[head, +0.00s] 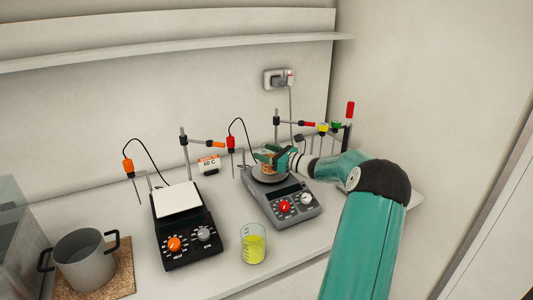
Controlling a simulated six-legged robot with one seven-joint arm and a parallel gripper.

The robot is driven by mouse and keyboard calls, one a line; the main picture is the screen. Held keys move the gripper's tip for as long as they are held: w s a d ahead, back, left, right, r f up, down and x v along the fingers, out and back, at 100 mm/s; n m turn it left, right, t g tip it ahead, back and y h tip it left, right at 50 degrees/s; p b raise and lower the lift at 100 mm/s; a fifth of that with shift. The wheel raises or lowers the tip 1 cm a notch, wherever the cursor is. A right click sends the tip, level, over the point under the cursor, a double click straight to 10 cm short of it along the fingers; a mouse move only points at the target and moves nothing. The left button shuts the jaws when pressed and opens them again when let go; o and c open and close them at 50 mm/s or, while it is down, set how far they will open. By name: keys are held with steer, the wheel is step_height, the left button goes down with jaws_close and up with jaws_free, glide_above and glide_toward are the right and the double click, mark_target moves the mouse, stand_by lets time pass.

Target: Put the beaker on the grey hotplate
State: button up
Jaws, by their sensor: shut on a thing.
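The grey hotplate (283,203) stands on the counter at the middle, with a red knob and a white knob on its front and a round plate on top. My gripper (267,157) is over this plate and is shut on a small vessel with orange contents (269,168), likely a beaker. The vessel is at or just above the plate; I cannot tell whether it touches. My fingers hide part of it. A clear beaker with yellow liquid (253,246) stands upright on the counter in front of the grey hotplate.
A black hotplate with a white top (179,200) stands to the left. A grey pot (84,262) sits on a cork mat (122,280) at the front left. Probe stands (184,150) rise behind the hotplates. A small display (208,164) stands between them.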

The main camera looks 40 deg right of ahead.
steer(key=shift+r, duration=0.1)
steer(key=o, duration=1.1)
steer(key=shift+f, duration=0.2)
steer(key=shift+o, duration=0.2)
steer(key=shift+r, duration=0.15)
steer(key=v, duration=1.2)
